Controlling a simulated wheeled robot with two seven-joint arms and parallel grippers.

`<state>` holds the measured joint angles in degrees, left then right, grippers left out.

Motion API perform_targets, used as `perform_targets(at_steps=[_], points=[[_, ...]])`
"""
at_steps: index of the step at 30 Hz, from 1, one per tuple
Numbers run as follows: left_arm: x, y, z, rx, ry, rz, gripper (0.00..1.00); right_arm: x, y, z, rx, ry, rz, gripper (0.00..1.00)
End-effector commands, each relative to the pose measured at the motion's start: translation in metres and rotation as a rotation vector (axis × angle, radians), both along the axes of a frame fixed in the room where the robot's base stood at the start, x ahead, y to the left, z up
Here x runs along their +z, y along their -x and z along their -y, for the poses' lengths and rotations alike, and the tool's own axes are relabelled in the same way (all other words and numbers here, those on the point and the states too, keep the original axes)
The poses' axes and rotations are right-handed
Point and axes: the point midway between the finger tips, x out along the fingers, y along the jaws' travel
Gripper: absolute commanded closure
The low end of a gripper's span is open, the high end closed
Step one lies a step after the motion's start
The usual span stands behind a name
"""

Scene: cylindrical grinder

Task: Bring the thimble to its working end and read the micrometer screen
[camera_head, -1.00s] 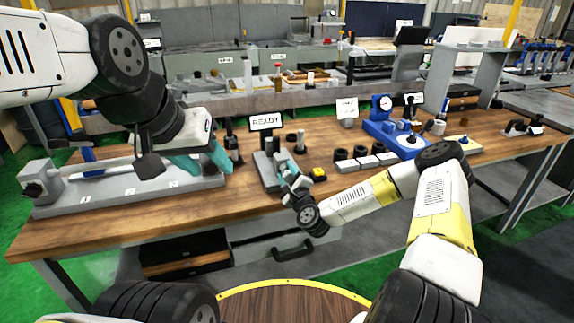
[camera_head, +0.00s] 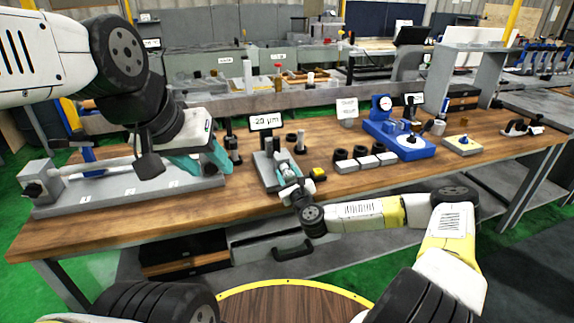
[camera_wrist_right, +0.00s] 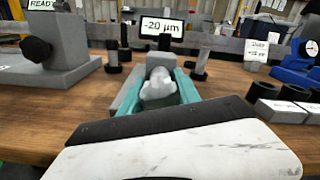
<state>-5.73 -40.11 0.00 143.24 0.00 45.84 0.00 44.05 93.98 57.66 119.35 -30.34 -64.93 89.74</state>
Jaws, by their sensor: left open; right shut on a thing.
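The micrometer screen (camera_head: 266,121) stands upright behind the micrometer block (camera_head: 266,170). In the right wrist view the screen (camera_wrist_right: 163,25) reads "-20 µm". My right gripper (camera_head: 287,178) is at the micrometer block, coming from the front. In the right wrist view the right gripper's teal fingers (camera_wrist_right: 158,95) are shut around a pale grey rounded part (camera_wrist_right: 158,88), which looks like the thimble. The far side of the thimble is hidden. My left gripper (camera_head: 208,160) is open and empty above the right end of the long grey bench fixture (camera_head: 125,188).
A yellow-topped button box (camera_head: 318,174) sits right of the micrometer. Several black rings with pale labels (camera_head: 367,161) lie further right, before a blue dial gauge stand (camera_head: 400,143). Dark posts (camera_head: 231,143) stand behind. The front table strip is mostly clear.

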Motion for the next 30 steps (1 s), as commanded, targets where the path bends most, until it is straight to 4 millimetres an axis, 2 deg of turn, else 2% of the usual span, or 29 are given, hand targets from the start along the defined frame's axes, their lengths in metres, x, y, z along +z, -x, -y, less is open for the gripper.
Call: perform_targets(at_steps=[13, 14, 17, 26, 30], points=[[0.0, 0.0, 0.0, 0.0, 0.0, 0.0, 0.52, -0.0006, 0.0009, -0.0009, 0.003, -0.012, -0.006, 1.0], [0.0, 0.0, 0.0, 0.0, 0.0, 0.0, 0.52, -0.0006, 0.0009, -0.0008, 0.003, -0.012, -0.006, 0.59], [0.0, 0.0, 0.0, 0.0, 0.0, 0.0, 0.52, -0.0005, 0.0008, -0.0008, 0.003, -0.012, -0.006, 0.39], [0.0, 0.0, 0.0, 0.0, 0.0, 0.0, 0.52, -0.0002, 0.0006, -0.0001, 0.001, -0.01, -0.004, 0.39], [0.0, 0.0, 0.0, 0.0, 0.0, 0.0, 0.52, -0.0006, 0.0101, 0.0037, 0.001, -0.01, -0.005, 0.39]])
